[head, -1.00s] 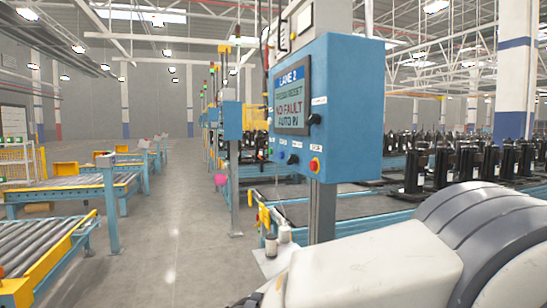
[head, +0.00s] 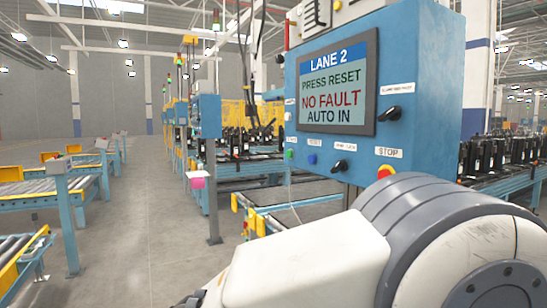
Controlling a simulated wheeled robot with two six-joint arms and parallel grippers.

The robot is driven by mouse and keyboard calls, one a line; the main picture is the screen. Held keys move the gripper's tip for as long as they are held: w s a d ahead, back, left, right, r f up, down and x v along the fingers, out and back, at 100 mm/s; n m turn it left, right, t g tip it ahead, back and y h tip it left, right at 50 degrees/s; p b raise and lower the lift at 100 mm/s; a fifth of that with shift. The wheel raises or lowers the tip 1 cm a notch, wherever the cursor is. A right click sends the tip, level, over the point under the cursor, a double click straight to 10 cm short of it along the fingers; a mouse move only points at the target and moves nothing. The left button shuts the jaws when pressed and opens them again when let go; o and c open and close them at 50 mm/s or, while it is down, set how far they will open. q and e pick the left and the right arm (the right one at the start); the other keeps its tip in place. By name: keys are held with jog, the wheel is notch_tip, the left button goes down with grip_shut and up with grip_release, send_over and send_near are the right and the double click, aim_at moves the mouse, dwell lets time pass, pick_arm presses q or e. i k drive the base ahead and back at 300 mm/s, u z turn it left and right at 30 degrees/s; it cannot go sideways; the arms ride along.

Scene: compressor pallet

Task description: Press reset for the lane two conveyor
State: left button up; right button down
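The blue lane 2 control box (head: 425,65) stands close on the right in the head view. Its screen (head: 336,85) reads "LANE 2, PRESS RESET, NO FAULT, AUTO IN". Below the screen are a green button (head: 290,154), a blue button (head: 312,159) with a small label above it too small to read surely, and a black selector knob (head: 340,166). A red stop button on yellow (head: 386,171) sits under the "STOP" label, partly behind my white and grey arm. Neither gripper's fingers show.
Another black knob (head: 389,113) is on the box's right side. Roller conveyors (head: 40,190) with blue frames stand at left. A blue post (head: 68,222) rises there. An open grey floor aisle (head: 140,235) runs ahead. Conveyors with dark compressors (head: 500,150) lie at right.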

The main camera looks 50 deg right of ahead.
aim_at(312, 158)
jog(key=i, duration=2.55)
jog(key=z, duration=3.7)
